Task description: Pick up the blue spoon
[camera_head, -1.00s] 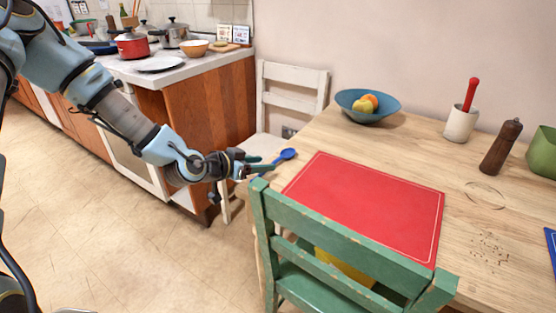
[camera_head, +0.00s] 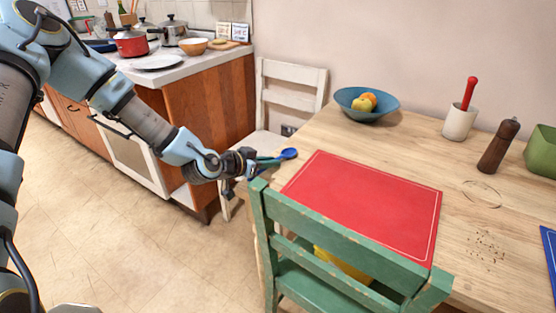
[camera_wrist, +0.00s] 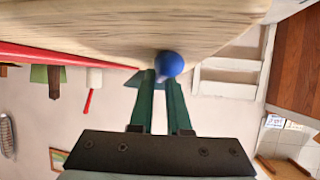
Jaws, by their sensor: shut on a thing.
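The blue spoon (camera_head: 288,154) is at the left edge of the wooden table, its bowl toward the right in the head view. In the wrist view its round blue end (camera_wrist: 169,64) shows at the tips of my green fingers. My gripper (camera_head: 265,163) is at the table's edge, shut on the spoon; it also shows in the wrist view (camera_wrist: 160,80). The spoon's handle is mostly hidden by the fingers. I cannot tell whether the spoon is clear of the tabletop.
A red placemat (camera_head: 365,205) lies right of the spoon. A green chair (camera_head: 340,240) stands in front, and a white chair (camera_head: 290,98) behind my gripper. A blue fruit bowl (camera_head: 367,105), a white pot (camera_head: 459,123) and a pepper mill (camera_head: 498,147) stand farther off on the table (camera_head: 425,150).

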